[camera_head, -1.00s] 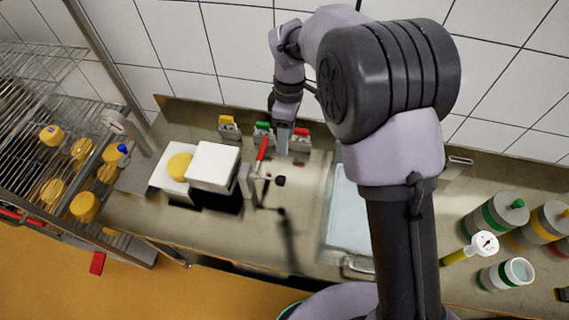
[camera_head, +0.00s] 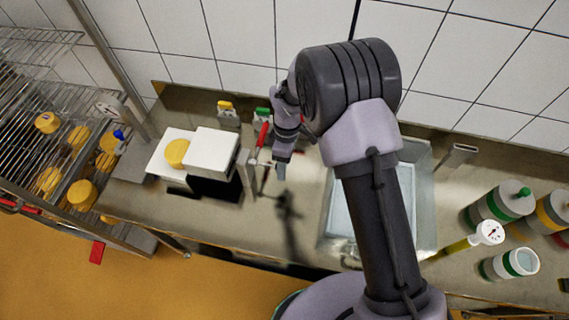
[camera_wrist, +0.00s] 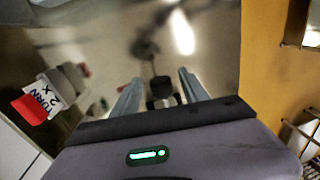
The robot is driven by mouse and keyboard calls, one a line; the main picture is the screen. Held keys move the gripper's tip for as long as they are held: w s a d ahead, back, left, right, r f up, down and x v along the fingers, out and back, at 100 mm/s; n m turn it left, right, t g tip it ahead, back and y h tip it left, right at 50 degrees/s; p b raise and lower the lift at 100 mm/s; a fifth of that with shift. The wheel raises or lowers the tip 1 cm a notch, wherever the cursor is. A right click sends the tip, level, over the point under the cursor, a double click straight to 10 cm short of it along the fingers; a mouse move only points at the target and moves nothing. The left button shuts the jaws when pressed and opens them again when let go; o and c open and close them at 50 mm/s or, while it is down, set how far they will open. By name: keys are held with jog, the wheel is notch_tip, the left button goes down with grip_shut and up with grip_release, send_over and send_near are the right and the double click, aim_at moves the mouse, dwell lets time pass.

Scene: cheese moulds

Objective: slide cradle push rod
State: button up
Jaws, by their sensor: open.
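My gripper (camera_head: 281,173) is open, pointing down just right of the white press-like block (camera_head: 212,152). In the wrist view, a black knob (camera_wrist: 161,90) shows between the two spread fingers of my gripper (camera_wrist: 158,82). It looks like the end of the push rod, and I cannot tell whether a finger touches it. In the head view my gripper hides the knob. The rod's mount (camera_head: 246,172) stands at the right side of the white block, below a red lever (camera_head: 263,133). The cradle itself is not clear to see.
A yellow cheese (camera_head: 177,152) lies on a white board left of the block. Tagged holders (camera_head: 228,112) stand by the wall; a "TURN 2 X" tag (camera_wrist: 46,94) shows in the wrist view. A sink (camera_head: 345,215) lies right, a wire rack (camera_head: 45,165) left.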

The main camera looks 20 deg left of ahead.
jog(key=shift+c, duration=0.2)
grip_shut()
dwell(1.1)
jog(key=shift+d, duration=0.1)
